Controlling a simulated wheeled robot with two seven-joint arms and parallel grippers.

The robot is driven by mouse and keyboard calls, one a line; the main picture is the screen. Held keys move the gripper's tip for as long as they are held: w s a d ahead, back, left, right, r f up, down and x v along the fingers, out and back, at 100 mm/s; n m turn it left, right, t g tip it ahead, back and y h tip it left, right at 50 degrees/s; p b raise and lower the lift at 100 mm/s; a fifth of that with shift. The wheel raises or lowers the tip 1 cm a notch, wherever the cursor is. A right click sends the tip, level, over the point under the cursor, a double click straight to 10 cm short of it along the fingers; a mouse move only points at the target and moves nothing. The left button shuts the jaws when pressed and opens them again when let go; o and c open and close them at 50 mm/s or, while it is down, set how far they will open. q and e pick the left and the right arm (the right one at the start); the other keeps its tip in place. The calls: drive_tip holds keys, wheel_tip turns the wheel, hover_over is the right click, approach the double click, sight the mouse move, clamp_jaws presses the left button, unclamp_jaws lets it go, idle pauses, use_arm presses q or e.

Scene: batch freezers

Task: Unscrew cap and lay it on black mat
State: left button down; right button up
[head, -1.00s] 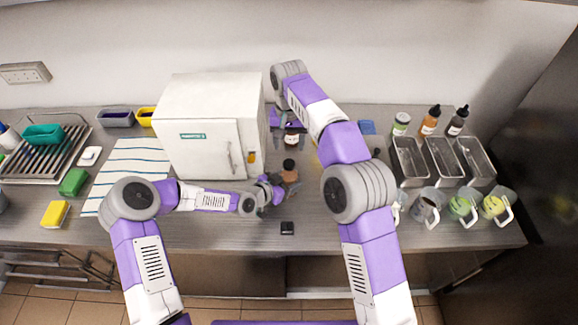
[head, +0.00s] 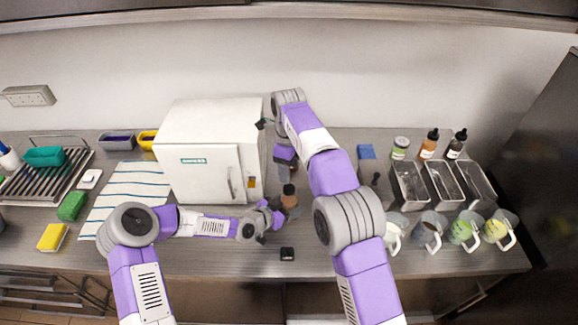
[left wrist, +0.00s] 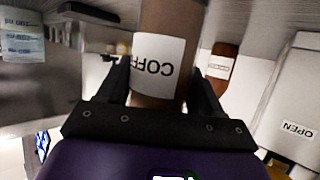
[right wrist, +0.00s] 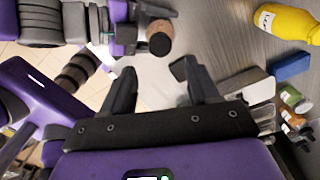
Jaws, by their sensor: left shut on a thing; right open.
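The brown bottle (head: 291,203) with a dark cap (head: 289,189) stands out in front of the freezer. My left gripper (head: 279,211) is shut on its body from the left; in the left wrist view the bottle (left wrist: 155,60) carries a white COFFEE label, and its cap is out of frame. My right gripper (head: 287,174) is behind the bottle, open and empty. In the right wrist view the cap (right wrist: 160,43) is beyond and apart from the open fingers (right wrist: 155,70). A small black square (head: 287,254), possibly the mat, lies near the counter's front edge.
The white freezer (head: 205,140) stands left of my right gripper. Another brown bottle (left wrist: 222,65) is behind the held one. A yellow bottle (right wrist: 285,22) and blue block (right wrist: 290,66) lie to the right. Metal tins (head: 410,185) and mugs fill the right end.

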sight(289, 188)
drive_tip(key=m, duration=0.3)
drive_tip(key=shift+m, duration=0.4)
drive_tip(key=shift+f+m, duration=0.15)
drive_tip(key=shift+m, duration=0.25)
wheel_tip(289, 188, down, 8)
drive_tip(key=shift+r, duration=0.2)
